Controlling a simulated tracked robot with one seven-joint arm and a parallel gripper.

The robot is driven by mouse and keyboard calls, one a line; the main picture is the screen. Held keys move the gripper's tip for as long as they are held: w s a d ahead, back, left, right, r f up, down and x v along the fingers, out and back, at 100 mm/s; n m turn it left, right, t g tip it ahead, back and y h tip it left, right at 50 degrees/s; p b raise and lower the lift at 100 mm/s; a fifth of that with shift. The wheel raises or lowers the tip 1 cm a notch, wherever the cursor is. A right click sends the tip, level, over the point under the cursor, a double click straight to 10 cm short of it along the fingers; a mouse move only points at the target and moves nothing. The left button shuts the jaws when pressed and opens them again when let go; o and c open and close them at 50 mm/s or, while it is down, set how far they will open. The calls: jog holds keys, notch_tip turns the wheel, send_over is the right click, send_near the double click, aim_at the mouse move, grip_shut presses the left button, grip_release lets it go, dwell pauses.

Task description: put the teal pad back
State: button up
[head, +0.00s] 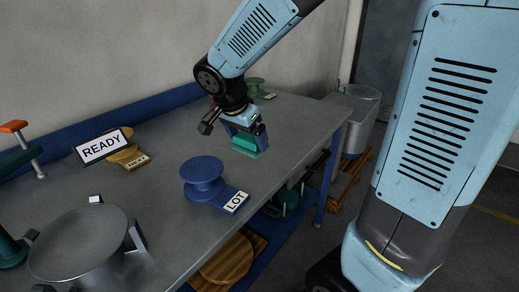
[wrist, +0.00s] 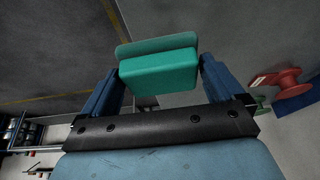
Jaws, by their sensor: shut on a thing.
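The teal pad (head: 246,145) is a small block with a wider, darker flange, seen most clearly in the wrist view (wrist: 160,72). My gripper (head: 247,139) is shut on it, with one blue finger at each side in the wrist view (wrist: 160,65). In the head view the pad hangs over the grey table (head: 300,125), near its right edge, behind and to the right of the blue spool (head: 203,168). I cannot tell its exact height above the table. The gripper hides part of the pad's top.
The blue spool has a LOT tag (head: 235,202). A yellow spool (head: 125,157) and a READY sign (head: 102,147) stand at left. A round metal plate (head: 80,242) is at front left. A green spool (head: 254,86) is at the back. A metal bin (head: 360,110) stands beyond the table.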

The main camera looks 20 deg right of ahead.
jog(key=shift+w, duration=0.2)
jog(key=w+d+f, duration=0.2)
jog(key=w, duration=0.1)
jog(key=w+d+f, duration=0.2)
jog(key=w+f, duration=0.1)
jog(key=w, duration=0.1)
jog(key=w+d+f, duration=0.2)
jog(key=w+f, duration=0.1)
jog(key=w, duration=0.1)
jog(key=shift+w+d+f, duration=0.15)
jog(key=shift+d, duration=0.15)
jog(key=shift+w+d+f, duration=0.3)
jog(key=shift+w+f, duration=0.25)
jog(key=shift+f, duration=0.3)
notch_tip(320, 180, down, 3)
jog(key=shift+r, duration=0.1)
jog(key=o, duration=0.7)
